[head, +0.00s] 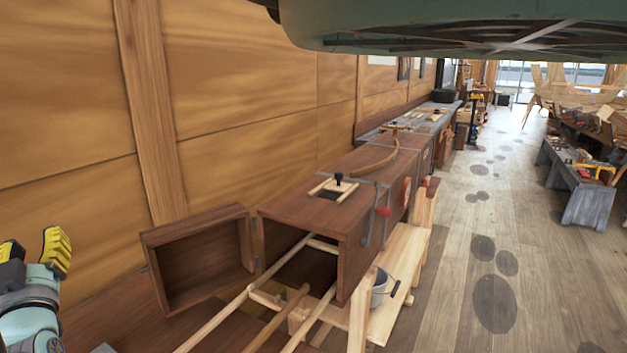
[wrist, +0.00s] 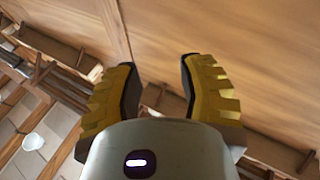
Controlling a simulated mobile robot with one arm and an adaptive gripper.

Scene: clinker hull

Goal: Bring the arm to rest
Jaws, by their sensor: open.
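My gripper (head: 35,252) is at the far left edge of the head view, with yellow ridged fingers on a pale teal and black wrist. In the wrist view my gripper (wrist: 158,85) has its two yellow fingers spread apart, with nothing between them. Wood-panelled wall shows behind the gap. The gripper is to the left of the open wooden box door and apart from it in the picture. Most of the arm is outside the head view.
A long wooden bench cabinet (head: 330,215) runs along the wall, its hinged door (head: 200,262) open. Long wooden poles (head: 225,318) stick out of it. A bucket (head: 380,290) stands below. A grey bench (head: 590,185) is at right. The plank floor (head: 450,290) between is clear.

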